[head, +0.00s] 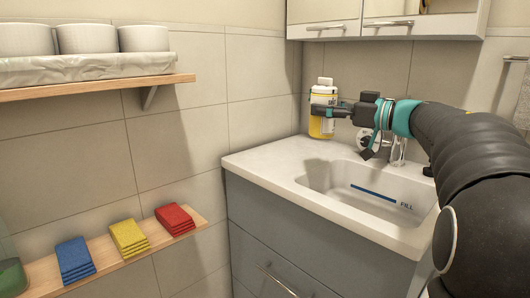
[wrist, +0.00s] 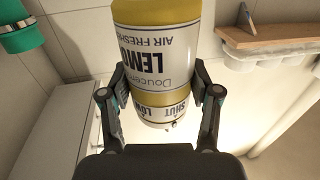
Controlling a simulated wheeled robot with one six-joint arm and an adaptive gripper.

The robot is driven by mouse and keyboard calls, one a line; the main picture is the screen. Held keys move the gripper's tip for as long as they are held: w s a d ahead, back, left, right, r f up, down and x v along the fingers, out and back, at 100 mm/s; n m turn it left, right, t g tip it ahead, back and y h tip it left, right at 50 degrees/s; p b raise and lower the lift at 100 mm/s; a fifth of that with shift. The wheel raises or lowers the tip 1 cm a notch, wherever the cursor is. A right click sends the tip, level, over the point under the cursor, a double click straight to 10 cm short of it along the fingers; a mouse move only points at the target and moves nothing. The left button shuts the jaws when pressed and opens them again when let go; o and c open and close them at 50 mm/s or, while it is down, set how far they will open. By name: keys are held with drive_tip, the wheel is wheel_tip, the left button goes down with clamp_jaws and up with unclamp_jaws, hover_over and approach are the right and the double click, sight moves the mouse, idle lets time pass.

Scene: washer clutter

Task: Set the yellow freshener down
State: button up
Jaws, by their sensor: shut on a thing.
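The yellow freshener (head: 321,125) is a yellow bottle with a white label and pale top, upright near the back left corner of the sink counter (head: 262,160). My gripper (head: 330,110) is shut on it from the right. The wrist view shows the freshener (wrist: 160,60) large and inverted in the picture, with "LEMON AIR FRESHENER" lettering, between both fingers of my gripper (wrist: 162,92).
The sink basin (head: 360,185) takes up the counter's right part; a faucet (head: 397,148) stands behind it. A mirror cabinet (head: 390,20) hangs above. A lower shelf (head: 105,265) holds blue, yellow and red cloth stacks. An upper shelf (head: 95,88) holds white containers. The counter's left end is clear.

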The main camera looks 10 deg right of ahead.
drive_tip(key=shift+w+a+f+b, duration=0.25)
drive_tip(key=shift+w+a+f, duration=1.15)
drive_tip(key=shift+f, duration=0.35)
drive_tip(key=shift+w+a+f+b, duration=0.3)
drive_tip(key=shift+w+a+f, duration=1.05)
drive_tip(key=shift+f, duration=0.4)
drive_tip(key=shift+w+a+f+b, duration=0.25)
drive_tip(key=shift+w+a+f, duration=1.1)
drive_tip(key=shift+f, duration=0.4)
drive_tip(key=shift+w+d, duration=0.1)
drive_tip(key=shift+f, duration=0.1)
drive_tip(key=o, duration=1.3)
drive_tip(key=shift+f, duration=0.1)
drive_tip(key=shift+c, duration=0.2)
drive_tip(key=shift+r, duration=0.2)
drive_tip(key=v, duration=1.2)
drive_tip(key=shift+w+d, duration=0.1)
